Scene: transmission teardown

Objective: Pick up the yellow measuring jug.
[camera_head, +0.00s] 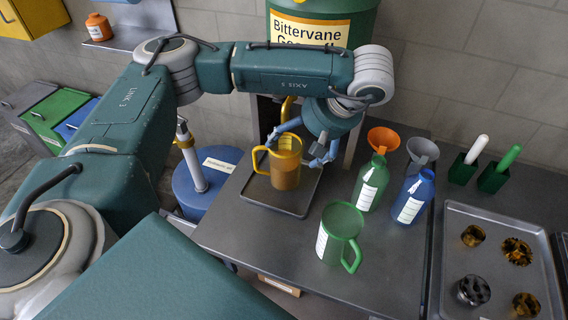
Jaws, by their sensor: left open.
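The yellow measuring jug (286,174) stands upright on a dark drip tray (256,198), under the tank labelled "Bittervane" (321,9). It holds a brownish liquid and its handle points left. My left arm reaches over from the left and bends down behind the jug. My left gripper (303,147) has its blue fingers spread, one at the jug's upper left and one at its right. The jug lies between them. Whether the fingers touch it I cannot tell. My right gripper is not in view.
A green jug (340,235) stands in front right on the grey bench. A green bottle (371,183) and a blue bottle (414,197), with orange and grey funnels behind, stand to the right. A metal tray (496,268) holds several gears. A blue drum (205,190) stands left.

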